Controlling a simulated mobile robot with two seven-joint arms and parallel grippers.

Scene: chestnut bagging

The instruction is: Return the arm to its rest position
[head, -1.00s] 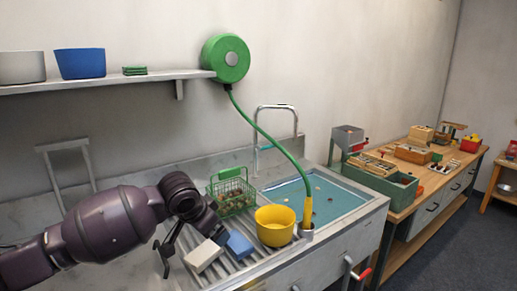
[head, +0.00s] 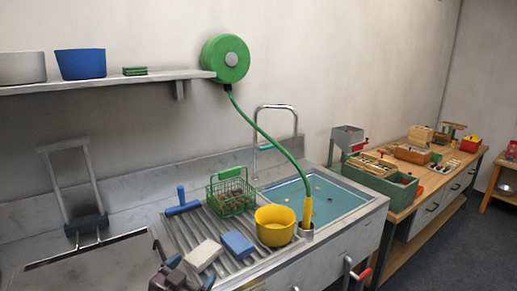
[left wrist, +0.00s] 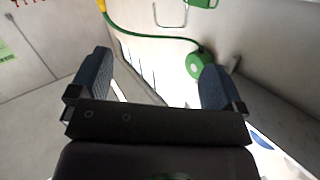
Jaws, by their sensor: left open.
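My left gripper (head: 188,272) is low at the bottom edge of the head view, in front of the ribbed drainboard, with most of the arm out of the picture. In the left wrist view its two fingers (left wrist: 155,85) stand wide apart with nothing between them. My right gripper is not in view.
On the drainboard (head: 192,230) are a green wire basket (head: 223,207) with brown contents, a blue-handled tool (head: 183,206), a white block (head: 203,254) and a blue block (head: 237,243). A yellow bowl (head: 274,235) stands beside the water basin (head: 345,199). A green hose reel (head: 213,66) hangs above.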

